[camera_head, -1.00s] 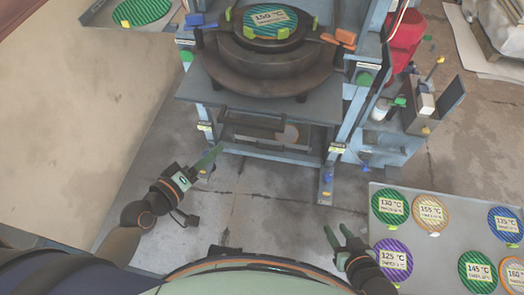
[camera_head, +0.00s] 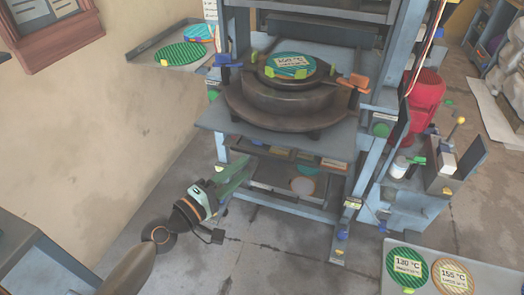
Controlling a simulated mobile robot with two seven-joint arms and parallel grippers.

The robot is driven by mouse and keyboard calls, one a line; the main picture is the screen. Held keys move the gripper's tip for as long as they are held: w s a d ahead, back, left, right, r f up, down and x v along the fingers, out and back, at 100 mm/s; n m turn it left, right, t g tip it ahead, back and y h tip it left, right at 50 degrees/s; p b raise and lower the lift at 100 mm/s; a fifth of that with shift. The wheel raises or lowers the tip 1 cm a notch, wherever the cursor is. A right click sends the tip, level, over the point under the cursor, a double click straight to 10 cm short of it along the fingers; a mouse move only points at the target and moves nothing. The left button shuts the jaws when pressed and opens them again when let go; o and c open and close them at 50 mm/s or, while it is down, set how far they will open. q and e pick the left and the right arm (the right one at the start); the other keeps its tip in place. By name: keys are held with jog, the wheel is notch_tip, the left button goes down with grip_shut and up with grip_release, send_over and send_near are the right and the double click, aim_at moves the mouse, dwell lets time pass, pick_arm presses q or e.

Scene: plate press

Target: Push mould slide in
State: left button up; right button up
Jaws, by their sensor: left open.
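The dark round mould (camera_head: 287,97) stands on the press's grey front shelf (camera_head: 222,121), in front of the opening. A green disc (camera_head: 290,66) with a 150 °C label lies on top of it, with green clips around its edge. A blue handle (camera_head: 224,62) is at the mould's left and an orange handle (camera_head: 354,82) at its right. My left gripper (camera_head: 242,174) is open and empty. It is below and left of the mould, in front of the press's lower shelf. It appears apart from the mould. My right gripper is out of view.
A drawer or tray with a pale disc (camera_head: 302,185) sits under the shelf. A side table (camera_head: 398,246) at the lower right holds labelled discs. A red container (camera_head: 424,100) stands right of the press. A tray with a green disc (camera_head: 181,55) is at the upper left.

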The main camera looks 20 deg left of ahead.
aim_at(260, 156)
pick_arm(q)
jog(key=x, duration=0.8)
jog(key=shift+d+p, duration=0.1)
jog(key=shift+p, duration=0.25)
grip_shut()
dwell(1.0)
